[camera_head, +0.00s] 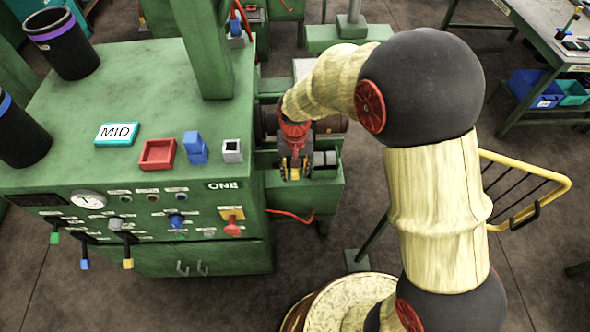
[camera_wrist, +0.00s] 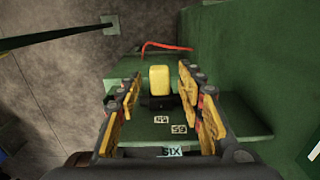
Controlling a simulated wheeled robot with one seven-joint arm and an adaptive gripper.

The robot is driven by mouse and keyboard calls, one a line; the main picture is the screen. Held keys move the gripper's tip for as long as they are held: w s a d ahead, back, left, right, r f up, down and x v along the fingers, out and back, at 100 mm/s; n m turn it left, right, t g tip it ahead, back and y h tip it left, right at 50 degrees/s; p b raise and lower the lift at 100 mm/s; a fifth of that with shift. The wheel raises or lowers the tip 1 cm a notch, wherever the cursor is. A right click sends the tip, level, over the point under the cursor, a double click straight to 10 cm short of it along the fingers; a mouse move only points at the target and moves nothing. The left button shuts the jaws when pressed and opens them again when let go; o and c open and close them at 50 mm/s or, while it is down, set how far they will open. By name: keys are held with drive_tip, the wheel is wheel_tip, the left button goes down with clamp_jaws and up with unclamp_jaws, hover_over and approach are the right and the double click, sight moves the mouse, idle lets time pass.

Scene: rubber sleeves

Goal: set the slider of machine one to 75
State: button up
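Machine one is the green cabinet (camera_head: 120,195) with the plate "ONE" (camera_head: 223,185) on its front right. Its front panel carries several hanging handles: a green one (camera_head: 54,238), a blue one (camera_head: 85,264) and a yellow one (camera_head: 128,263). Which is the slider, and its reading, I cannot tell. My gripper (camera_head: 295,174) is off the cabinet's right side, over a lower green ledge (camera_head: 325,195). In the wrist view its yellow fingers are apart, with a yellow block (camera_wrist: 159,80) on a dark base between and beyond them. Contact is not visible.
Small number tags (camera_wrist: 161,119) and a "SIX" plate (camera_wrist: 172,151) show near the block. A red tray (camera_head: 157,155), blue block (camera_head: 195,150) and "MID" sign (camera_head: 117,133) stand on the cabinet. A yellow rail (camera_head: 535,172) stands to the right.

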drive_tip(key=shift+c, duration=1)
drive_tip(key=c, duration=0.7)
clamp_jaws()
